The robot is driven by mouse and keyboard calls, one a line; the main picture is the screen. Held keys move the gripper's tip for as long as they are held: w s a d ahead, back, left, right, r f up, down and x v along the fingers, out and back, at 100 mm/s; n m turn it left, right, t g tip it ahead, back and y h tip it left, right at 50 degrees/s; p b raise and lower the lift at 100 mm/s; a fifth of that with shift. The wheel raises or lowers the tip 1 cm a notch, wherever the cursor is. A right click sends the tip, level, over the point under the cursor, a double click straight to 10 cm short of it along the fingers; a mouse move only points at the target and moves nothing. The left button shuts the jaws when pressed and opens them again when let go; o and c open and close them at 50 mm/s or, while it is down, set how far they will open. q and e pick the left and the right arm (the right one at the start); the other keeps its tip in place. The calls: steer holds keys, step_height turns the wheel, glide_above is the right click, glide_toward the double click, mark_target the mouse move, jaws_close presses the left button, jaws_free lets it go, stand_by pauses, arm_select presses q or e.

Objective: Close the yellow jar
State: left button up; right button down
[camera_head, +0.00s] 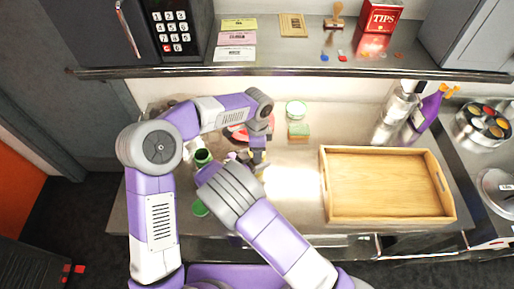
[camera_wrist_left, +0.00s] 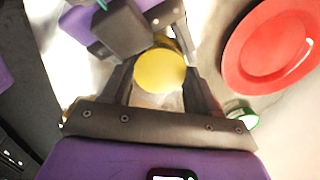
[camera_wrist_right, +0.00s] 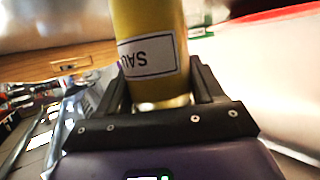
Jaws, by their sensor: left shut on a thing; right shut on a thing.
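The yellow jar (camera_wrist_right: 150,25), with a white label, stands between the fingers of my right gripper (camera_wrist_right: 160,78) in the right wrist view. My right gripper is shut on it, and the jar's far end is cut off by the frame's top edge. The round yellow lid (camera_wrist_left: 160,71) lies between the fingers of my left gripper (camera_wrist_left: 158,82) in the left wrist view, and that gripper is shut on it. Dark parts of my right gripper are close beside the lid there. In the head view my arms hide most of the jar. I cannot tell whether the lid touches the rim.
A green jar (camera_head: 203,157) and a green lid (camera_head: 200,208) are left of my grippers. A red plate (camera_wrist_left: 268,48) lies close by. A sponge (camera_head: 298,130) and a glass jar (camera_head: 295,109) stand behind. A wooden tray (camera_head: 388,219) fills the counter's right.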

arm_select(q)
steer(key=shift+m, duration=0.3)
steer(key=o, duration=1.2)
steer(key=shift+c, duration=0.2)
steer(key=shift+r, duration=0.15)
